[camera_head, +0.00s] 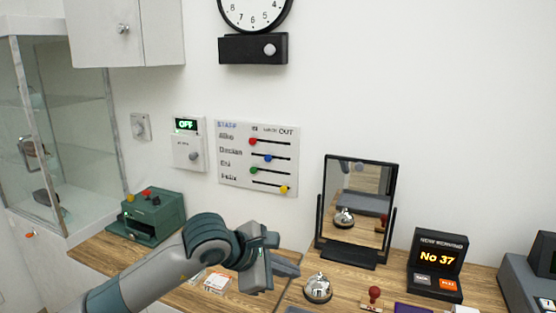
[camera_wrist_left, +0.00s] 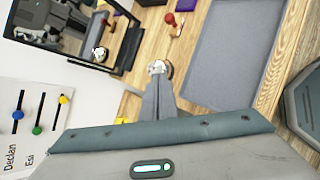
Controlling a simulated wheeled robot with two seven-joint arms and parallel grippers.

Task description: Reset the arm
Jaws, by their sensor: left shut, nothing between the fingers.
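My left arm comes in from the lower left in the head view, over the wooden counter (camera_head: 190,298). Its grey left gripper (camera_head: 290,268) points to the right, above the counter and left of the silver bell (camera_head: 317,288). In the wrist view the gripper's fingers (camera_wrist_left: 157,90) are together with nothing between them. The bell (camera_wrist_left: 158,68) shows just beyond the fingertips there; I cannot tell the exact gap. My right gripper is in neither view.
A tilted mirror (camera_head: 325,215), red-knobbed stamp (camera_head: 374,293) and number display (camera_head: 437,262) stand to the right. A green box (camera_head: 160,222) stands left, beside a glass cabinet (camera_head: 82,140). A slider board (camera_head: 230,180) hangs on the wall. A grey mat (camera_wrist_left: 240,50) shows in the wrist view.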

